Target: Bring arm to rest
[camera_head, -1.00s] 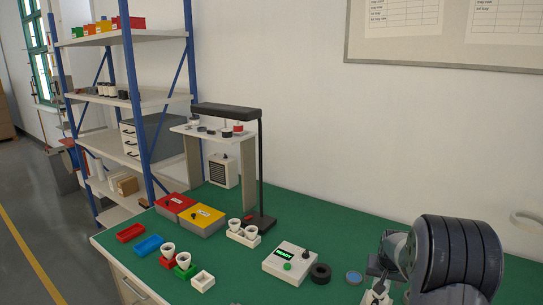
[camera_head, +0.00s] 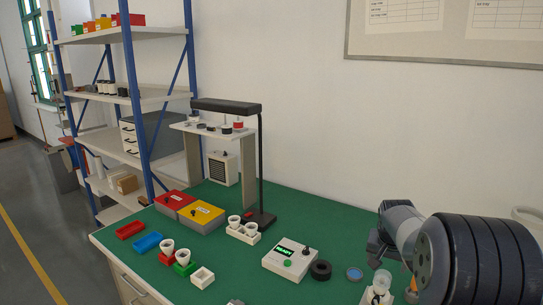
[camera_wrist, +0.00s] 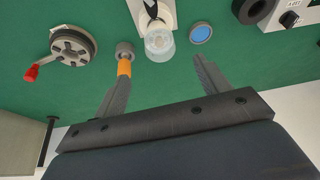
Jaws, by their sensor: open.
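My gripper (camera_wrist: 162,70) is open and empty in the wrist view, its two dark fingers apart above the green bench. Beyond the fingertips, a clear bulb-like piece (camera_wrist: 159,43) stands in a white holder (camera_wrist: 168,12). The clear piece also shows in the head view (camera_head: 382,279), below my gripper (camera_head: 377,245), whose fingers are small and partly hidden there by my arm at the right.
An orange-handled tool (camera_wrist: 124,67) lies near the left finger. A round device with a red knob (camera_wrist: 72,46) and a blue disc (camera_wrist: 200,33) are nearby. A control box (camera_head: 290,261), black ring (camera_head: 320,270) and lamp (camera_head: 228,108) stand left of my arm.

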